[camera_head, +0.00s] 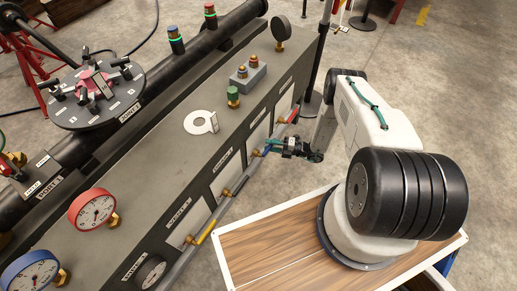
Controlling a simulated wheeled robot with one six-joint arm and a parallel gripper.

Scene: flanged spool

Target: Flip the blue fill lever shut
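The blue fill lever (267,150) shows as a small blue piece on the front side of the grey bench, between the red and yellow levers. My gripper (273,149) is right at it, reaching in from the right. The fingertips overlap the lever in this view, and I cannot tell whether they touch it. The gripper is small and dark here, so its opening cannot be made out. Part of the lever and its valve is hidden behind the gripper.
A red lever (293,115) is farther along the same pipe, and a yellow lever (206,232) is nearer. Gauges (93,209) and a round flange plate (98,93) stand on the left. Open floor (440,100) lies to the right.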

